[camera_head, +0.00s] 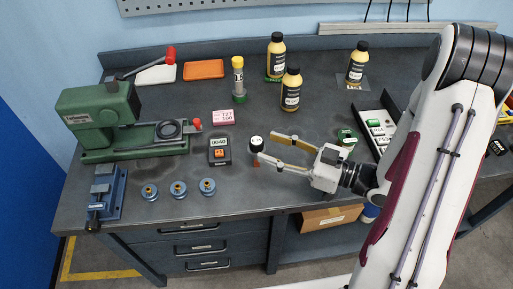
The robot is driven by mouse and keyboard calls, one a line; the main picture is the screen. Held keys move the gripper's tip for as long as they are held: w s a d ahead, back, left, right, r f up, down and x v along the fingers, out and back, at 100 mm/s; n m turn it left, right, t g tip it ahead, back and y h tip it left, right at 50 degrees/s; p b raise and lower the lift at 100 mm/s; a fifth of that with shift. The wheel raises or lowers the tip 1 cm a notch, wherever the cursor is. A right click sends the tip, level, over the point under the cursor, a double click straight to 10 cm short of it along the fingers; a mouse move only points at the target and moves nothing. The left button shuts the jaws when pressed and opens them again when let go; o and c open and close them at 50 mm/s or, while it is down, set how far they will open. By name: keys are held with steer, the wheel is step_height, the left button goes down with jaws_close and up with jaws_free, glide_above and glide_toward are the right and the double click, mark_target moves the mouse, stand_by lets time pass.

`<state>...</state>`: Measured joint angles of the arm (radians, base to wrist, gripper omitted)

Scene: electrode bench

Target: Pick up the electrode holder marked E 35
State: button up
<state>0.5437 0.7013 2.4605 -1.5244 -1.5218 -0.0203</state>
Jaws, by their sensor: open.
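A small dark holder with a white label (257,141) stands on the bench near the middle; its print is too small to read for sure. A small reddish part shows just below it. My gripper (266,147) is open, low over the bench, its two tan fingers pointing left. The fingertips are close to the right side of this holder, one behind and one in front. Whether they touch it, I cannot tell. No other holder can be read as E 35.
A timer (219,151) and a pink label block (223,117) stand left of the gripper. Bottles (291,92) stand behind. A green machine (105,115) stands left.

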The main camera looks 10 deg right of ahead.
mark_target(257, 140)
steer(key=shift+a, duration=0.1)
stand_by(0.3)
steer(key=shift+x, duration=2.5)
steer(key=shift+w+r, duration=0.1)
steer(key=shift+w, duration=0.05)
steer(key=shift+c, duration=0.3)
jaws_close()
